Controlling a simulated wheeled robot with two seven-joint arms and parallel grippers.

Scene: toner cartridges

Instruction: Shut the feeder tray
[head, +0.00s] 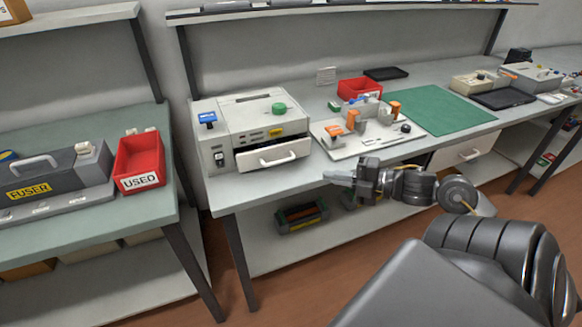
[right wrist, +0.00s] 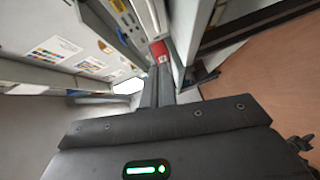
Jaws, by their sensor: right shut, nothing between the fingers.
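The feeder tray (head: 262,162) is the white drawer with a bar handle, low on the front of the white machine (head: 240,122). Its front panel stands out a little from the machine's body. My right gripper (head: 326,175) is shut and empty, to the right of the tray and slightly lower in the head view. Its fingers point left and look apart from the tray. In the right wrist view, the dark closed fingers (right wrist: 160,85) point away from the camera toward pale surfaces with printed labels. My left gripper is not in view.
A white board (head: 345,150) with orange-handled parts lies right of the machine, with a red bin (head: 358,88) behind it. A green mat (head: 437,110) lies farther right. A red USED bin (head: 139,165) stands on the left bench. The bench strip before the tray is clear.

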